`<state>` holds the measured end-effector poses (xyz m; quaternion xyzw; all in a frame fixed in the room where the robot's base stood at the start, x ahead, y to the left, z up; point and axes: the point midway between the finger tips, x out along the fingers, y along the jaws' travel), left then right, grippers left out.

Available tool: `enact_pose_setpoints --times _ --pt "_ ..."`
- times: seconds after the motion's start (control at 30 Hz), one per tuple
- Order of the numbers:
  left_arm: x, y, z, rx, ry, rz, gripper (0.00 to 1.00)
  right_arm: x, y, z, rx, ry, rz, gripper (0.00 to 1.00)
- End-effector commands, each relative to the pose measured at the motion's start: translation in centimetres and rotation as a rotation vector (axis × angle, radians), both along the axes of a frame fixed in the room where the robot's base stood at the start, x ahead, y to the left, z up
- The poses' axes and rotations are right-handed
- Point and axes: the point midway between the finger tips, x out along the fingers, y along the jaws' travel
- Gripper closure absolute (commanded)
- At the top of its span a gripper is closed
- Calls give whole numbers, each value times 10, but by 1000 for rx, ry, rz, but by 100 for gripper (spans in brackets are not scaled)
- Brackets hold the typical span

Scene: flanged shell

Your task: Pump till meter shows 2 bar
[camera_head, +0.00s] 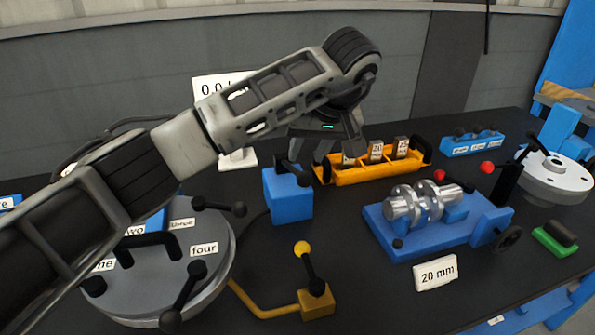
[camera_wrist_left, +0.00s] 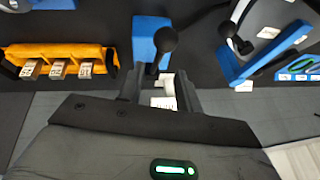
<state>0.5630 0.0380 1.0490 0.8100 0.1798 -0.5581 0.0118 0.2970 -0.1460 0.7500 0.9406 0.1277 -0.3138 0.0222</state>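A white meter sign (camera_head: 220,88) stands at the back left; it reads about "0.0", with the rest hidden behind my left arm. A blue block (camera_head: 288,195) with a black lever stands below my left gripper; I cannot tell for sure that it is the pump. In the left wrist view, a blue block (camera_wrist_left: 145,50) with a black ball-ended lever (camera_wrist_left: 165,40) lies just beyond the fingertips. My left gripper (camera_wrist_left: 160,80) is open, its fingers apart, with a small white thing showing between them. It also shows in the head view (camera_head: 335,150). My right gripper is out of view.
An orange tray (camera_head: 372,172) with labelled blocks stands right of the blue block. An ochre block (camera_head: 317,303) with a yellow-ball lever is in front. A blue fixture (camera_head: 425,240) holds a metal shaft at right.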

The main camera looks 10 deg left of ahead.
Motion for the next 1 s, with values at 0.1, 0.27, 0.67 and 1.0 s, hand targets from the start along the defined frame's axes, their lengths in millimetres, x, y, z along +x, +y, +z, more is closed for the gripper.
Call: enact_pose_setpoints --times 0.1,0.27,0.67,1.0 --pt "8 8 -25 -1 7 3 66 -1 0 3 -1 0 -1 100" --pt "17 16 -51 -1 5 2 66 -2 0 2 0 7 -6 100" --pt "26 23 -75 -2 0 0 66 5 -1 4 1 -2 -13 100" --pt "26 22 -75 -2 0 0 100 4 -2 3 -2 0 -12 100"
